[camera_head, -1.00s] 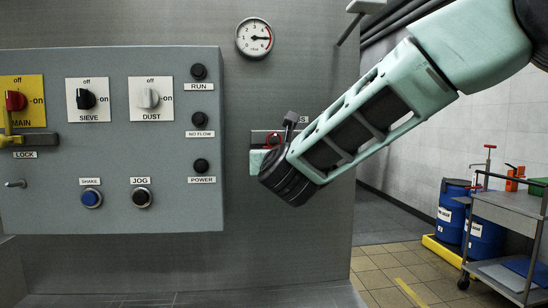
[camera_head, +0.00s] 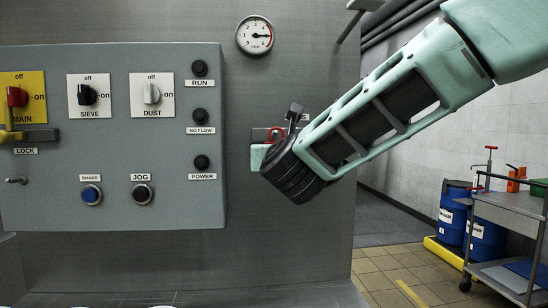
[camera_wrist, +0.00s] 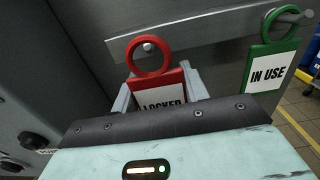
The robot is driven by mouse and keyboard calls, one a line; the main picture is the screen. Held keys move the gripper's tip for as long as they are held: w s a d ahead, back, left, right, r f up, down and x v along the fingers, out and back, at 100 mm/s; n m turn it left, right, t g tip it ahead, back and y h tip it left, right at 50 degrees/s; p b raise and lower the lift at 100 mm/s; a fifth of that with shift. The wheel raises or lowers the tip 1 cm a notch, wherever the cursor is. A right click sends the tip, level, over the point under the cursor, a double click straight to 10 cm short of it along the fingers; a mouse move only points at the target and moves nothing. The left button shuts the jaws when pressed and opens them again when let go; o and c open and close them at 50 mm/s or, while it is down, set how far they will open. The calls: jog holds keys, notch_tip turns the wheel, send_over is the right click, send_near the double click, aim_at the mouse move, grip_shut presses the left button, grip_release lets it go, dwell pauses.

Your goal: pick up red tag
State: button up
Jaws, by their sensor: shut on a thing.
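The red tag (camera_wrist: 172,78) has a round ring at its top and a white label reading "LOCKED", partly hidden by my gripper's body. A peg's round end shows inside the ring's opening. The ring looks to be around this peg, but I cannot tell how far along.
A green "IN USE" tag (camera_wrist: 268,68) hangs on a peg to the right in the wrist view. A grey control panel (camera_head: 110,220) with knobs and buttons stands left of my gripper. A trolley (camera_head: 505,215) and blue drums stand at the far right.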

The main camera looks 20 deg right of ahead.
jog(key=s+a+b, duration=0.2)
jog(key=s+a, duration=0.1)
jog(key=s, duration=1.2)
jog(key=shift+b, duration=0.3)
